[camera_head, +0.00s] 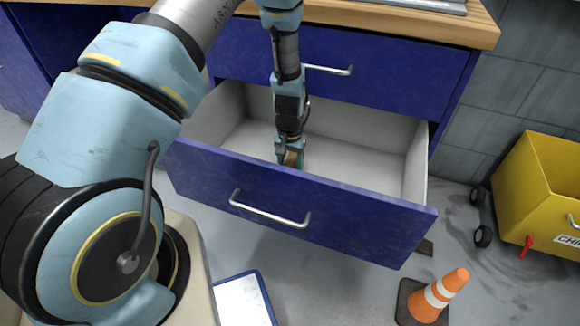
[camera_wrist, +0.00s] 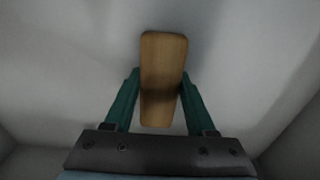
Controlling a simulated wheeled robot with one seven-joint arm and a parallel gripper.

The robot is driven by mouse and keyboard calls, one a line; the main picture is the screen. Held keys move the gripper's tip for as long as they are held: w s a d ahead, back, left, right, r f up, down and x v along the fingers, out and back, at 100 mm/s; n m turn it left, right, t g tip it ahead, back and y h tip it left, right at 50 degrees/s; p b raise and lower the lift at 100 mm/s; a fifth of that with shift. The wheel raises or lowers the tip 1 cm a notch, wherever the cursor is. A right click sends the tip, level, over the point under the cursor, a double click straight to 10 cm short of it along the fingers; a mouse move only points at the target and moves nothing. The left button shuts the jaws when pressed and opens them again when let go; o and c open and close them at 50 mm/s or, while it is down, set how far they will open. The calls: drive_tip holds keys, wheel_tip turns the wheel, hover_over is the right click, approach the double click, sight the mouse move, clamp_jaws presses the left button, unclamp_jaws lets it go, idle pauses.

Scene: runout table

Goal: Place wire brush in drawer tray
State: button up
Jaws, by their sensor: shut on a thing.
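The wire brush shows as a wooden block (camera_wrist: 163,75) in the wrist view, with its bristles hidden. My gripper (camera_wrist: 160,92) is shut on it, with a green finger on each side. In the head view my gripper (camera_head: 290,158) points down inside the open drawer tray (camera_head: 355,150), and a small brown part of the brush (camera_head: 290,159) shows between the fingers. The drawer's front panel hides what lies below, so I cannot tell whether the brush touches the tray floor. The tray is pale grey and looks otherwise empty.
The drawer's blue front (camera_head: 300,205) with its metal handle (camera_head: 268,210) stands in front of my gripper. A closed drawer (camera_head: 400,62) and a wooden worktop (camera_head: 400,14) are above. An orange cone (camera_head: 440,294) and a yellow cart (camera_head: 540,190) stand on the floor at right.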

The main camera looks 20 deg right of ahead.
drive_tip(key=shift+f, duration=0.15)
drive_tip(key=o, duration=1.3)
